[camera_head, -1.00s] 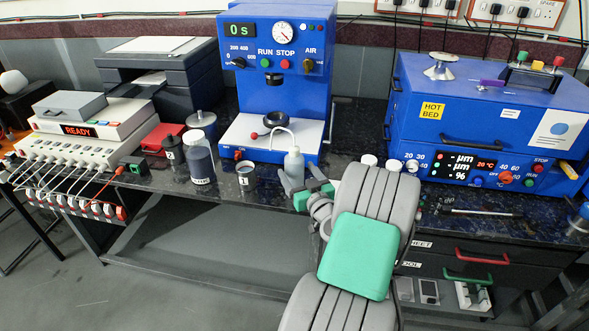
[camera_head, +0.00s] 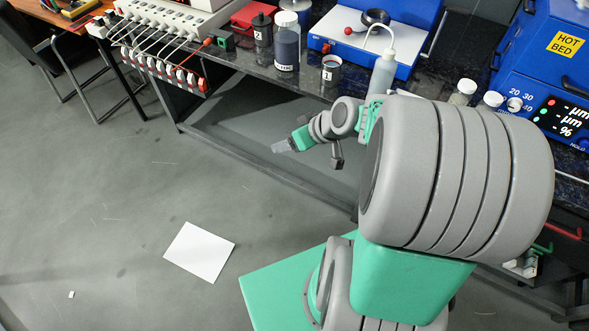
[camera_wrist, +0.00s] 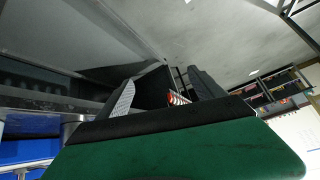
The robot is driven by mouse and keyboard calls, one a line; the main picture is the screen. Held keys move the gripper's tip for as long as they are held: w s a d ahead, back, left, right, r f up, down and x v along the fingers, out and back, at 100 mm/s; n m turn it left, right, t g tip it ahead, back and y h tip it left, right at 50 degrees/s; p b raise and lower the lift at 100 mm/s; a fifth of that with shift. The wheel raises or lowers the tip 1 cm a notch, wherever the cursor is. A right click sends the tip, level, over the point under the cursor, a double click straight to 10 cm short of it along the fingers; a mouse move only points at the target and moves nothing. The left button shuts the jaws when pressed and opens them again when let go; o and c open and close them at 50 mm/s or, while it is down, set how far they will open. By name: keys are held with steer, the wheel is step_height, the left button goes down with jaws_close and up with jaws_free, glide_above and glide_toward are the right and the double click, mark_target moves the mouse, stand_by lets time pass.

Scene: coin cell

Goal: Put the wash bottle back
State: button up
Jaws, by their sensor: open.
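The wash bottle (camera_head: 382,72) is a translucent white bottle with a bent spout. It stands upright on the dark bench, by the front right of the blue press. My gripper (camera_head: 281,147) is in front of the bench's front edge, lower and to the left of the bottle, with a gap between them. The wrist view shows my two fingers (camera_wrist: 160,92) apart with nothing between them. The bottle does not show in the wrist view. Part of my arm stands close in front of the bottle's base in the head view.
A dark jar (camera_head: 286,42), a small labelled cup (camera_head: 331,69) and a dark canister (camera_head: 262,30) stand left of the bottle. Small lidded jars (camera_head: 462,92) stand to its right, before the blue hot bed (camera_head: 550,75). A white sheet (camera_head: 200,252) lies on the open floor.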

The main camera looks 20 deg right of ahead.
steer(key=s+a+r+m+g+h, duration=0.1)
steer(key=s+a+r+g, duration=0.1)
steer(key=s, duration=0.4)
steer(key=s+a+r+m+g+h, duration=0.1)
steer(key=s+a+g+h, duration=0.1)
steer(key=s, duration=0.4)
steer(key=shift+s+a+r+m+g, duration=0.15)
steer(key=shift+a+r+m+g, duration=0.3)
steer(key=shift+a, duration=0.2)
